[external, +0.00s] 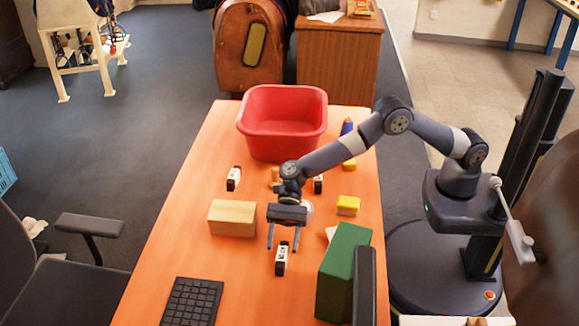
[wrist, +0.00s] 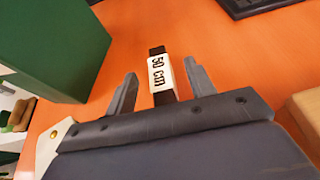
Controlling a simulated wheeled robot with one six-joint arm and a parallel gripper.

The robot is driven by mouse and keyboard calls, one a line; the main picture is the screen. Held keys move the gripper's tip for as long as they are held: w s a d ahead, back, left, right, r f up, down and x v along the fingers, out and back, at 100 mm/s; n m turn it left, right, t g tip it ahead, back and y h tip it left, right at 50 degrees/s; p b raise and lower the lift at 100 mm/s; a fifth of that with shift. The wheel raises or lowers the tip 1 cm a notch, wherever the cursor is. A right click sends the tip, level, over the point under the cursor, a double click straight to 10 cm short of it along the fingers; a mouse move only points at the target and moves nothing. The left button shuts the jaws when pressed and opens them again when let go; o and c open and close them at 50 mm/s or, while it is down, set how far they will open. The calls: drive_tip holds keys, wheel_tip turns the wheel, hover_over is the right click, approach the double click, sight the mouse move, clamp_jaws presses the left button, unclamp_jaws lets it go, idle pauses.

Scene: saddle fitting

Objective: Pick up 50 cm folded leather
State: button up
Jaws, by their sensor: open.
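The folded leather marked "50 cm" (wrist: 160,72) is a small dark strip with a white label band. It lies on the orange table, ahead of and between my fingers in the wrist view. In the external view the same folded leather (external: 281,259) lies just in front of my gripper (external: 284,240). My gripper is open, with its two fingers apart and pointing down, and it also shows in the wrist view (wrist: 161,90). Nothing is held. Two similar labelled pieces lie farther back, one at left (external: 234,178) and one at right (external: 318,184), partly behind my arm.
A green block (external: 341,272) stands close on the right. A wooden block (external: 232,218) is at left and a keyboard (external: 192,301) at the front left. A red tub (external: 283,122) stands at the back. A yellow block (external: 348,205) lies right of my gripper.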

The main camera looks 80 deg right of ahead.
sight(282, 253)
drive_tip(key=x, duration=0.3)
drive_tip(key=shift+s+a+f, duration=0.1)
drive_tip(key=shift+a+f, duration=0.05)
drive_tip(key=shift+f, duration=0.15)
drive_tip(key=shift+c, duration=0.5)
clamp_jaws()
